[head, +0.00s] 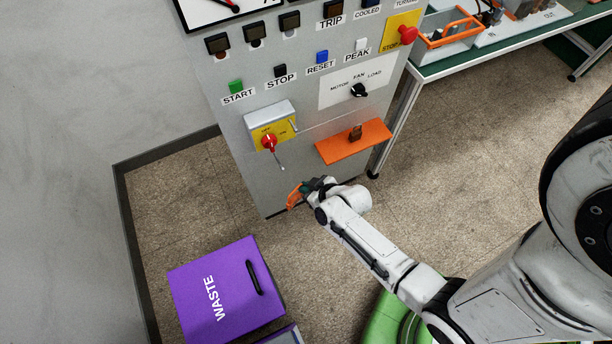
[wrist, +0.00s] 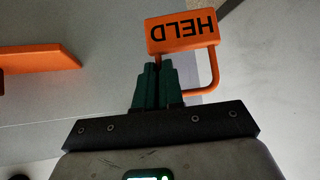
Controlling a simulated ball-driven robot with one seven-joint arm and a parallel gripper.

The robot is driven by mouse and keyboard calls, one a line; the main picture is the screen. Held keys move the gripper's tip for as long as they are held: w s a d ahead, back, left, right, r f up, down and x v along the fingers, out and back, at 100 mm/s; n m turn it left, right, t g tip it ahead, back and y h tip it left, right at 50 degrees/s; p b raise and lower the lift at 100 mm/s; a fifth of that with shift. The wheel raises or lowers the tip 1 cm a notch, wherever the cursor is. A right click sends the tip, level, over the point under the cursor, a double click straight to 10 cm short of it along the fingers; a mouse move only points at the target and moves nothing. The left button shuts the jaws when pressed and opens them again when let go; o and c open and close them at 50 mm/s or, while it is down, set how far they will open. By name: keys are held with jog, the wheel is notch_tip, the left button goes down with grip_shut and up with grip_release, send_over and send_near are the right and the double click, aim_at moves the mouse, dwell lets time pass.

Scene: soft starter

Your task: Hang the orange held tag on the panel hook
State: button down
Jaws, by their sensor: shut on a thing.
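The orange tag (head: 294,198) is in my gripper (head: 305,188), in front of the lower part of the grey panel (head: 254,180). In the wrist view my gripper's green fingers (wrist: 157,70) are shut on the tag (wrist: 182,47) near its left end. The tag's plate reads HELD, upside down, and an orange loop bends down its right side. On the panel, a thin metal rod (head: 280,158) juts out below the red knob of the yellow switch. It may be the hook; I cannot tell for sure. The tag is apart from it, lower and to the right.
An orange shelf (head: 340,147) with a small brown padlock-like thing (head: 355,133) juts from the panel, right of the switch (head: 268,141). A purple WASTE bin (head: 200,290) stands at lower left. A green-topped bench (head: 470,62) stands at upper right.

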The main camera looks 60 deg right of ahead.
jog(key=w+d+f+b, duration=0.3)
jog(key=w+d+b, duration=0.4)
jog(key=w, duration=0.3)
jog(key=shift+w+b, duration=0.25)
jog(key=shift+b, duration=0.35)
dwell(1.2)
jog(key=shift+d, duration=0.1)
dwell(0.6)
jog(key=c, duration=1.2)
grip_release()
